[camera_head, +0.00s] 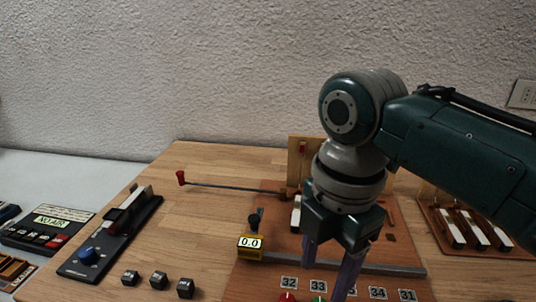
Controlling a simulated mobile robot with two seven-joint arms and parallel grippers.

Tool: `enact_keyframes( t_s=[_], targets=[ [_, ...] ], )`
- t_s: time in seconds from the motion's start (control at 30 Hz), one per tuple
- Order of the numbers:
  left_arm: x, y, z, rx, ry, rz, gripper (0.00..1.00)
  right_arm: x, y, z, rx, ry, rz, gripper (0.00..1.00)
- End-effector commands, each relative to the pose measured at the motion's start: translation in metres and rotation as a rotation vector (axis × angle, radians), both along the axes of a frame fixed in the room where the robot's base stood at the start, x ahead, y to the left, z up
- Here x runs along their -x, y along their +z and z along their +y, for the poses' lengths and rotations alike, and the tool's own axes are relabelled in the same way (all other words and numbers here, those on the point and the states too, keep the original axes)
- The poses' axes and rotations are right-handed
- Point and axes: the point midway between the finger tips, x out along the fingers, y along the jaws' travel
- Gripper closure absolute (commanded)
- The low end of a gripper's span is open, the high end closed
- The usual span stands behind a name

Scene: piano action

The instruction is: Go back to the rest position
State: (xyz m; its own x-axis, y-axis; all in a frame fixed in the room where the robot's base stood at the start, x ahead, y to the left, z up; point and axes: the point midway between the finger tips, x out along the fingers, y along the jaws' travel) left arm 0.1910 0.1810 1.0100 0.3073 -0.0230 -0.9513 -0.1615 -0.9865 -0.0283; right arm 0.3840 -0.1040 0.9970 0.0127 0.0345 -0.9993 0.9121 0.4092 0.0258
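My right arm comes in from the right, and its gripper (326,282) points down over the front of the reddish-brown board (250,282). Its two purple-grey fingers are apart and nothing shows between them. The fingers hide part of the row of number labels, and the wrist hides part of the mechanism behind. I cannot tell how high the fingertips are above the board. My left gripper is not in view.
A yellow gauge reading 0.0 (250,243) stands left of the gripper. A thin rod with a red end (181,178) lies behind. Small dark cubes (158,280), a black slide device (110,235) and a display box (48,229) are left. White keys (474,230) stand right.

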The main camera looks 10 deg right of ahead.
Motion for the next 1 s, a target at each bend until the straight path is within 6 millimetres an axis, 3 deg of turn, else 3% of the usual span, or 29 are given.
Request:
enact_keyframes(
  t_s=[0.1, 0.23, 0.47, 0.8, 1.0],
  targets=[
    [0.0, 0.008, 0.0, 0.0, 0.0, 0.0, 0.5, 0.034, -0.012, 0.015, -0.076, -0.209, -0.005, 0.38],
    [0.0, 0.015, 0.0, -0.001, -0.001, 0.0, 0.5, 0.075, -0.015, 0.017, -0.161, -0.568, -0.019, 0.38],
    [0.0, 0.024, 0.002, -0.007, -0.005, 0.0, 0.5, 0.135, 0.002, -0.018, -0.244, -1.194, -0.055, 0.38],
    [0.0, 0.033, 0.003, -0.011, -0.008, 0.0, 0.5, 0.196, 0.046, -0.08, -0.28, -1.802, -0.163, 0.38],
    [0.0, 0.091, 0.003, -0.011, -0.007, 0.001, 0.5, 0.193, 0.105, -0.08, -0.284, -1.808, -0.166, 0.38]
  ],
)
